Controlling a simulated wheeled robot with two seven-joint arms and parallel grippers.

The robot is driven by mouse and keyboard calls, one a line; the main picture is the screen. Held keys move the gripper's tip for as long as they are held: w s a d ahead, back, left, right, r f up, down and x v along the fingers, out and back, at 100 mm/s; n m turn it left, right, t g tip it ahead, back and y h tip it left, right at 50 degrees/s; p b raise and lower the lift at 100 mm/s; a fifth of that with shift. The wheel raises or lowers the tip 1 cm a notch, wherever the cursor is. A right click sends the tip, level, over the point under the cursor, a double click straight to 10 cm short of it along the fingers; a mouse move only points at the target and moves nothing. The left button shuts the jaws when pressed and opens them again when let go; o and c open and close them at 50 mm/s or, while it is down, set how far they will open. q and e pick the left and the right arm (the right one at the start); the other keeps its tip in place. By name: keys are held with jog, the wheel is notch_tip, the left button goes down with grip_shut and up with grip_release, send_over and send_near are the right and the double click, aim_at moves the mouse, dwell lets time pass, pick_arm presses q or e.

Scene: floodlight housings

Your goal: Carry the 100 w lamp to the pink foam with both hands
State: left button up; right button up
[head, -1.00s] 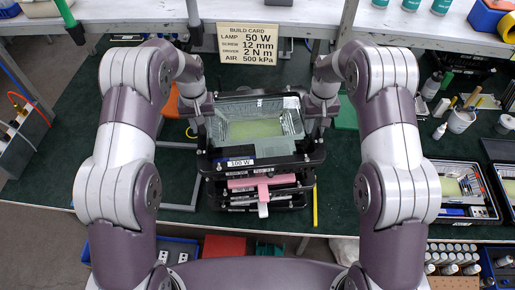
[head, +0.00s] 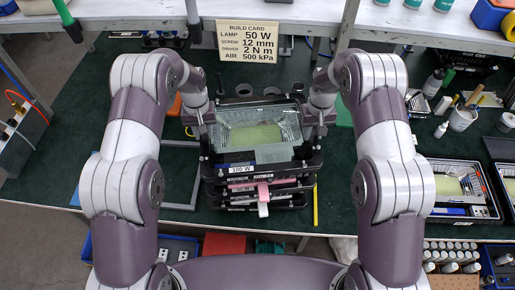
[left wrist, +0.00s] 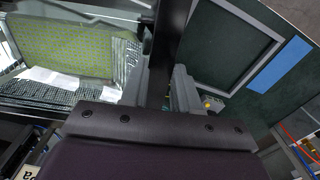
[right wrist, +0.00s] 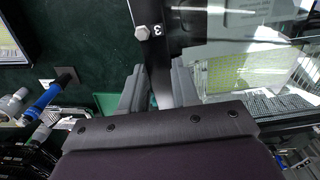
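The 100 W lamp (head: 258,153), a black-framed housing with a glass front and silver reflector, is between my two grippers in the head view, its label facing me. My left gripper (head: 208,118) is at its left side and my right gripper (head: 318,118) at its right side. In the right wrist view, the fingers (right wrist: 155,92) flank a black bracket arm of the lamp. In the left wrist view, the fingers (left wrist: 170,95) are at the other bracket arm, partly hidden. The pink foam (head: 263,186) shows just under the lamp's front edge, mostly covered; contact cannot be told.
Black frames (head: 290,200) are stacked beneath the lamp. A build card (head: 250,41) stands behind it. A grey frame (head: 180,180) lies left, a yellow stick (head: 316,205) right. A parts case (head: 462,210) and bottles are further right. Green bench shows between.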

pick_arm(q)
jog(key=o, duration=0.4)
jog(key=shift+r, duration=0.1)
jog(key=shift+c, duration=0.2)
pick_arm(e)
jog(key=o, duration=0.4)
jog(key=shift+r, duration=0.1)
jog(key=shift+c, duration=0.2)
pick_arm(q)
jog(key=shift+s+r, duration=0.1)
jog(key=shift+s, duration=0.2)
pick_arm(e)
jog(key=shift+s+r, duration=0.1)
jog(key=shift+s, duration=0.2)
pick_arm(q)
jog(key=shift+w, duration=0.15)
pick_arm(e)
jog(key=shift+w, duration=0.15)
pick_arm(q)
jog(key=shift+r, duration=0.1)
notch_tip(320, 180, up, 7)
pick_arm(e)
jog(key=shift+r, duration=0.1)
pick_arm(q)
jog(key=shift+r, duration=0.1)
jog(key=shift+w, duration=0.1)
pick_arm(e)
notch_tip(320, 180, up, 12)
